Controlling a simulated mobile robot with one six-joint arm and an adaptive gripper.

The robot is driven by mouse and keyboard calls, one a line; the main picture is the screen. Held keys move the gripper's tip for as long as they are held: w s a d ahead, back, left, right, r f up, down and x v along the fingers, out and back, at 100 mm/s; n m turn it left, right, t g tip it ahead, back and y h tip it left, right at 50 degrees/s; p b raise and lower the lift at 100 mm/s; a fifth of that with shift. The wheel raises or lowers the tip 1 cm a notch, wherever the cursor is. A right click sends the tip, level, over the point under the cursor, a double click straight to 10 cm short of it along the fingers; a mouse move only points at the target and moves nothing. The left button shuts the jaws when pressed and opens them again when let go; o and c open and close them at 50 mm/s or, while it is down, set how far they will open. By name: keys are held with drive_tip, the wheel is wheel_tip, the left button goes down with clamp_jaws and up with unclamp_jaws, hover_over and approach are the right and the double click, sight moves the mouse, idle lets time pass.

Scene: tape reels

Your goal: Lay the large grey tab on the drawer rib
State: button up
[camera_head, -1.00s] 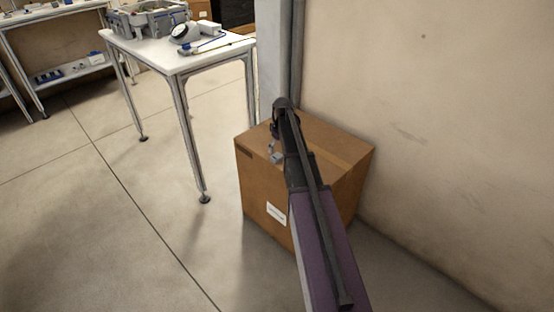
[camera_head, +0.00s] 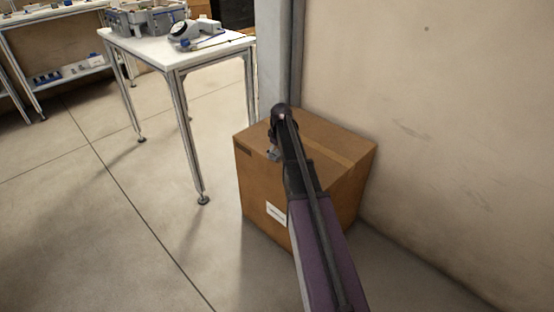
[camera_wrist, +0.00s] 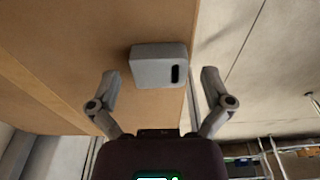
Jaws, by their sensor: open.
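A grey block with a dark slot, which looks like the large grey tab (camera_wrist: 160,68), lies on the cardboard box near its edge in the wrist view. My gripper (camera_wrist: 160,82) is open, with one finger on each side of the block's near part. The fingers look apart from it, and nothing is held. In the head view my arm reaches over the box top, and a small grey piece (camera_head: 272,154) shows beside the wrist; I cannot tell whether it is the tab or a finger. I cannot make out the drawer rib.
The cardboard box (camera_head: 253,182) stands on the floor against the wall (camera_head: 430,120) and a grey post (camera_head: 273,60). A white table (camera_head: 150,45) at the upper left carries grey bins (camera_head: 150,20) and a round-faced device (camera_head: 188,30). Shelving stands further left. Open floor lies between.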

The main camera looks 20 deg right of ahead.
sight(276, 153)
drive_tip(key=shift+f, duration=0.15)
idle(0.5)
drive_tip(key=c, duration=0.8)
wheel_tip(276, 153, up, 4)
drive_tip(key=p, duration=0.3)
drive_tip(key=shift+f+p, duration=0.2)
drive_tip(key=shift+p, duration=0.1)
drive_tip(key=s+a, duration=0.1)
drive_tip(key=s, duration=0.4)
drive_tip(key=s+a+r+p, duration=0.1)
drive_tip(key=s+a, duration=0.1)
drive_tip(key=s, duration=0.3)
drive_tip(key=s+a, duration=0.1)
drive_tip(key=s, duration=0.4)
drive_tip(key=shift+s+a+r, duration=0.2)
